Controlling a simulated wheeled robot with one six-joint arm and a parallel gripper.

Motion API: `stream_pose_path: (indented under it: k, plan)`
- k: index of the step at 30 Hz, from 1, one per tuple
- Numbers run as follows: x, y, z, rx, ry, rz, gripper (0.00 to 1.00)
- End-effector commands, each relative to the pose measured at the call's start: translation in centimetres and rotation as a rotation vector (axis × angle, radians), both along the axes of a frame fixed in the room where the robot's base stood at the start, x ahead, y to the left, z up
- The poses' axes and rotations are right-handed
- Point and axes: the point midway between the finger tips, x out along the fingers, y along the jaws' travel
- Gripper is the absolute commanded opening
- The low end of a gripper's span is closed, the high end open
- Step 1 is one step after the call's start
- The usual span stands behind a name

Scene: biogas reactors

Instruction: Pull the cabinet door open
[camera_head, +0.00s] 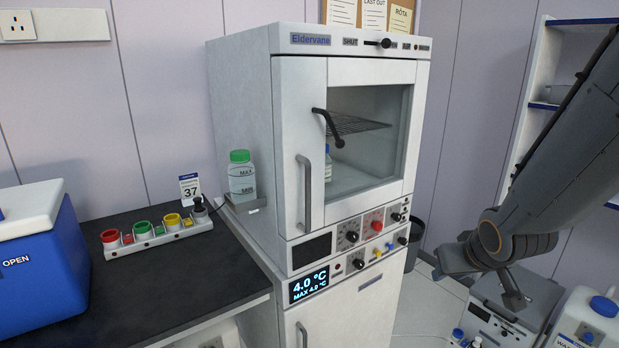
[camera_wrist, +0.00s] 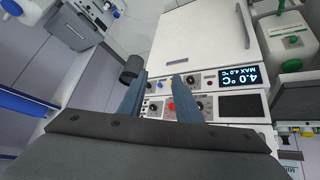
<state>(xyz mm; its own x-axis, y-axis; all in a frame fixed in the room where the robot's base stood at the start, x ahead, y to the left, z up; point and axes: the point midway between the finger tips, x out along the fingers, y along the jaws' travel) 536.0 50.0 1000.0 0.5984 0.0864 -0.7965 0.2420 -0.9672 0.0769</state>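The white cabinet (camera_head: 345,150) stands in the middle of the head view. Its upper door, with a window (camera_head: 370,130), looks shut. A vertical grey handle (camera_head: 304,192) is on the door's left side. A black lever (camera_head: 329,127) sits at the window's upper left. My gripper (camera_head: 482,280) hangs to the right of the cabinet, clear of the handle and pointing down. In the wrist view, my gripper (camera_wrist: 158,82) has its fingers apart with nothing between them. That view is upside down and shows the control panel (camera_wrist: 195,100) and the lower door (camera_wrist: 208,38).
A black bench (camera_head: 160,265) on the left holds a blue cool box (camera_head: 45,265) and a rack of coloured-capped jars (camera_head: 158,238). A green-capped bottle (camera_head: 241,178) sits on a side shelf. A grey box (camera_head: 500,325) and a white canister (camera_head: 588,322) stand below my arm.

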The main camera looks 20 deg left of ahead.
Motion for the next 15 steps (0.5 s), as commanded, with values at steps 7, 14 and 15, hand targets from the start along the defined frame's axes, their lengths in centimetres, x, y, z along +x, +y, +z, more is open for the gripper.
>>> stream_pose_path:
  k: [7, 14, 15]
  plan:
    - [7.7, 12.9, 6.7, 0.211, -0.425, 0.358, 0.31]
    - [6.2, 23.1, 12.4, 0.486, -0.644, 0.657, 0.31]
    - [5.6, 24.1, 13.1, 0.525, -0.663, 0.693, 0.31]
